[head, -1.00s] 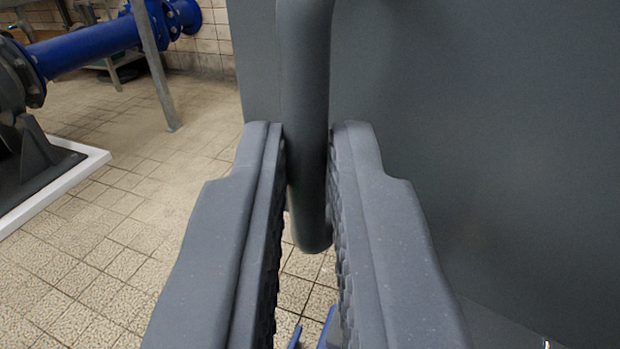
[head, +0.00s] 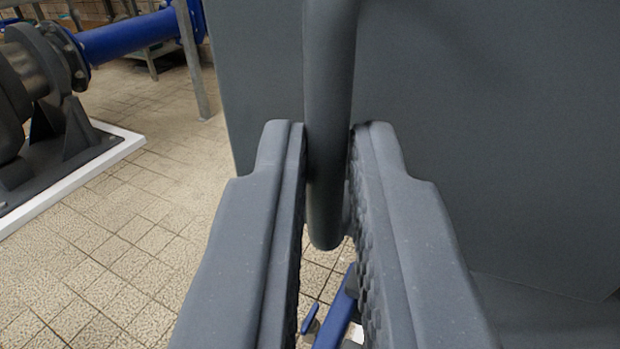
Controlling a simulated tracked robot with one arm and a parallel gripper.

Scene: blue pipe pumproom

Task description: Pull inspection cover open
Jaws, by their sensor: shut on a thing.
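The inspection cover (head: 480,130) is a large flat dark grey panel that fills the right half of the head view. Its left edge stands upright beside the tiled floor. A thick grey bar handle (head: 328,110) hangs in front of the cover near that edge, with its rounded lower end between my fingers. My gripper (head: 327,150) is shut on the handle, one finger on each side of it. How the handle joins the cover is out of view. The cover's hinge is not in view.
A dark pump (head: 40,95) on a white-edged plinth (head: 70,182) stands at left, joined to a blue pipe (head: 125,40). A grey support post (head: 192,60) stands behind. Blue parts (head: 335,312) show below between my fingers. Tiled floor (head: 150,235) between plinth and cover is clear.

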